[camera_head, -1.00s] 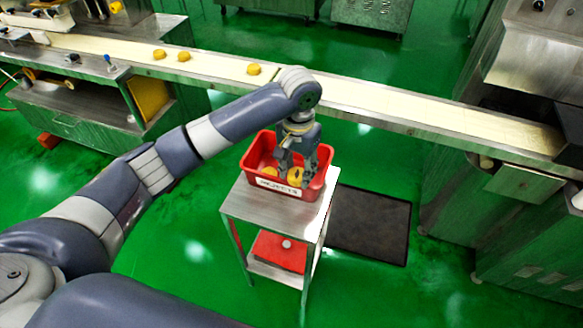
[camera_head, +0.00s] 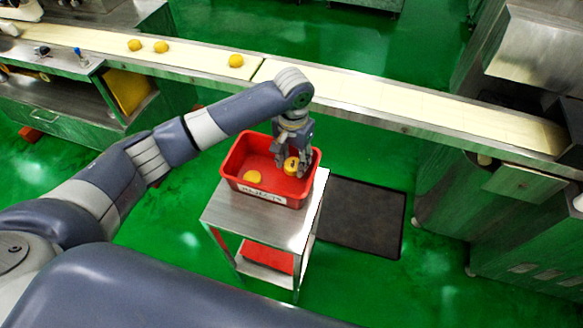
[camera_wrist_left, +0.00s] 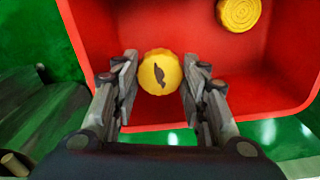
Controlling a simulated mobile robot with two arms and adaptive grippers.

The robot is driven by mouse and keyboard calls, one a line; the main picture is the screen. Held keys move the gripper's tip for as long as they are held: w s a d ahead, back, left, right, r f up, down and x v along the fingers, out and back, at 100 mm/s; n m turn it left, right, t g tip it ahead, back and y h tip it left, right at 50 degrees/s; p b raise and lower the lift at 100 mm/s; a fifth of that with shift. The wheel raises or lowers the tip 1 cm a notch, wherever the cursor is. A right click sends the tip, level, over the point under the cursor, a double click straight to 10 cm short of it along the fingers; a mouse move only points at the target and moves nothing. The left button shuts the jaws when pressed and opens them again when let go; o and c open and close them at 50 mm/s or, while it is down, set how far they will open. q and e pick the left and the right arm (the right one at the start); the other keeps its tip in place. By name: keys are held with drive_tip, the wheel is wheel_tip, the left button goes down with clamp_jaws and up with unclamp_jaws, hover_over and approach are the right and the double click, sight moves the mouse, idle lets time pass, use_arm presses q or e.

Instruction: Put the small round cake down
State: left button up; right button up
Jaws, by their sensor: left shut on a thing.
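My left gripper (camera_head: 291,161) is shut on a small round yellow cake (camera_head: 291,166) with a dark mark on its top. In the left wrist view the cake (camera_wrist_left: 160,73) sits between the two fingers. The gripper points down into the right part of a red bin (camera_head: 238,155) with a white label on its front. I cannot tell whether the held cake touches the bin floor. Another yellow cake (camera_head: 252,177) lies in the bin at the front left; it also shows in the wrist view (camera_wrist_left: 238,13). My right gripper is not in view.
The bin stands on a small steel cart (camera_head: 295,232) with a red item (camera_head: 266,253) on its lower shelf. Behind runs a conveyor belt (camera_head: 400,100) carrying several cakes, one nearest the arm (camera_head: 236,61). A dark mat (camera_head: 360,213) lies on the green floor right of the cart.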

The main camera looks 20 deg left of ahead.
sight(293, 163)
use_arm(q)
wheel_tip(293, 163, down, 3)
drive_tip(key=shift+f, duration=0.55)
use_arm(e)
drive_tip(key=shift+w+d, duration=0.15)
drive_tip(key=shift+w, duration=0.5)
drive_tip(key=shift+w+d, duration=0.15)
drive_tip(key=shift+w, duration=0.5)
use_arm(q)
drive_tip(key=o, duration=0.7)
drive_tip(key=shift+o, duration=0.3)
wheel_tip(293, 163, up, 12)
drive_tip(key=shift+r, duration=0.1)
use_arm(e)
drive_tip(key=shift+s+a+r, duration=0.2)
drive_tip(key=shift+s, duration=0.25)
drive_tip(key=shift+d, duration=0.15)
